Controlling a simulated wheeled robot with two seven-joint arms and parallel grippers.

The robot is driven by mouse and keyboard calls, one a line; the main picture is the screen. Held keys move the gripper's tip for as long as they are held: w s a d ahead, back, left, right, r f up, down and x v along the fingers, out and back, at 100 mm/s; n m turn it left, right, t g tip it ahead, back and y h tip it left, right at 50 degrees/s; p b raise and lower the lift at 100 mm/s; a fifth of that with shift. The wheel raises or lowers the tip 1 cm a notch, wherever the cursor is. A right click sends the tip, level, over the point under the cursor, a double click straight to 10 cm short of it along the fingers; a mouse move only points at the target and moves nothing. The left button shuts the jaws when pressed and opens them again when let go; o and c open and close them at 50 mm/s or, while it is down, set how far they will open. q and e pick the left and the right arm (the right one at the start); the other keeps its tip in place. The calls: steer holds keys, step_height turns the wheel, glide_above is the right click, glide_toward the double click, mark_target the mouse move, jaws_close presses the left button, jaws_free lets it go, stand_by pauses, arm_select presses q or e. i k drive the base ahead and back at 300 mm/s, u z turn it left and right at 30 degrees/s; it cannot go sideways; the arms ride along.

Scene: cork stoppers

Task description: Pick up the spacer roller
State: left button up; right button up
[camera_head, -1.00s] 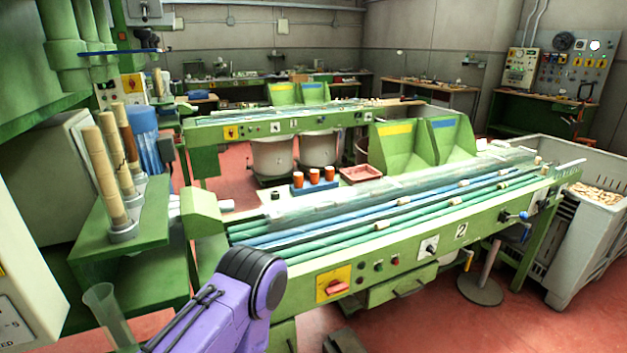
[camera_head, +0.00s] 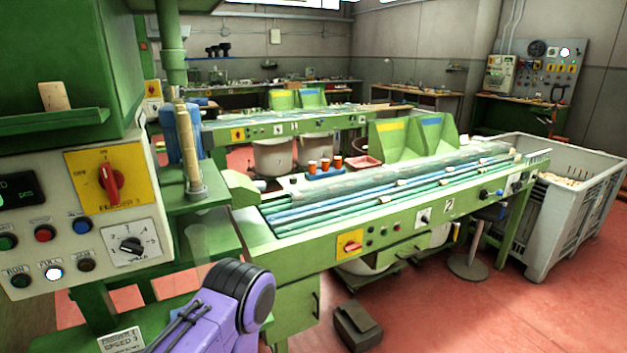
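I cannot pick out a spacer roller for certain in this view. A green sorting table (camera_head: 400,232) marked 2 stands in the middle, with long green and blue rollers or belts (camera_head: 350,208) along its top. A few small pale cork pieces lie on them. A purple arm link of mine (camera_head: 225,305) rises from the bottom edge, left of the middle. Neither of my grippers shows in the view.
A green machine with a control panel (camera_head: 105,210) stands close on the left. A grey crate of corks (camera_head: 565,215) is at the right. A dark box (camera_head: 357,326) lies on the red floor in front of the table. Open floor (camera_head: 490,315) spreads at the lower right.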

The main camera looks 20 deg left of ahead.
mark_target(324, 162)
steer(key=z, duration=1.2)
steer(key=i, duration=1.75)
steer(key=u, duration=1.2)
steer(key=i, duration=0.65)
steer(key=u, duration=0.75)
